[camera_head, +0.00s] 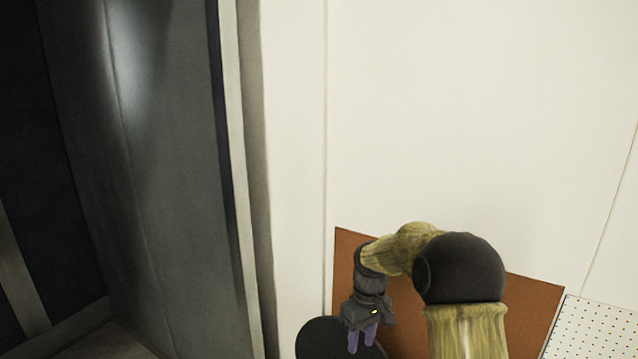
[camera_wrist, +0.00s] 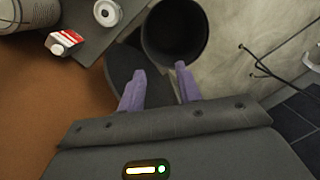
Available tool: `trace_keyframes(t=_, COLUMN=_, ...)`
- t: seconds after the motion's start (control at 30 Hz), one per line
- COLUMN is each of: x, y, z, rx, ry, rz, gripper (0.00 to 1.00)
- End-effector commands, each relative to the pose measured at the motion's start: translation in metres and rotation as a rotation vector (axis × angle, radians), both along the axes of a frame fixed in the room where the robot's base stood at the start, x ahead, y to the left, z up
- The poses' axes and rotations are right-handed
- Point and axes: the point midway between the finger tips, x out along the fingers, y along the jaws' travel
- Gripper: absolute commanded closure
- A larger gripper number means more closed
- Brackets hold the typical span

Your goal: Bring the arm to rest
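My gripper (camera_head: 362,342) hangs at the bottom of the head view, at the end of my bent arm, with its purple fingers pointing down. In the wrist view, the two purple fingers (camera_wrist: 158,78) stand apart with nothing held between them. The gripper is open and empty. A black rounded thing (camera_head: 314,340) lies beside and behind the fingers in the head view. How far the fingers are from it I cannot tell.
An orange-brown surface (camera_head: 346,258) lies under my arm. The wrist view shows a dark open bin (camera_wrist: 172,38), a red-and-white carton (camera_wrist: 62,42), a white round item (camera_wrist: 107,12), a can-like container (camera_wrist: 30,14) and black wires (camera_wrist: 262,62). A grey panel (camera_head: 160,170) stands left.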

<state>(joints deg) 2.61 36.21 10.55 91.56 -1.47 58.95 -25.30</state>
Motion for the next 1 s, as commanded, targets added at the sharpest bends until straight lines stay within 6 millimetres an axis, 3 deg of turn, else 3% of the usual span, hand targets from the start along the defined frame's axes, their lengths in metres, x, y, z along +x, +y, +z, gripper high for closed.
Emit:
trace_keyframes(t=0.37, x=-0.098, y=-0.030, z=-0.005, rx=-0.059, ry=-0.161, rz=-0.274, gripper=0.66)
trace_keyframes(t=0.7, x=-0.197, y=-0.052, z=-0.024, rx=-0.048, ry=-0.295, rz=-0.524, gripper=0.66)
trace_keyframes(t=0.83, x=-0.214, y=-0.055, z=-0.028, rx=-0.040, ry=-0.318, rz=-0.570, gripper=0.66)
trace_keyframes(t=1.0, x=-0.216, y=-0.055, z=-0.028, rx=-0.039, ry=-0.321, rz=-0.578, gripper=0.66)
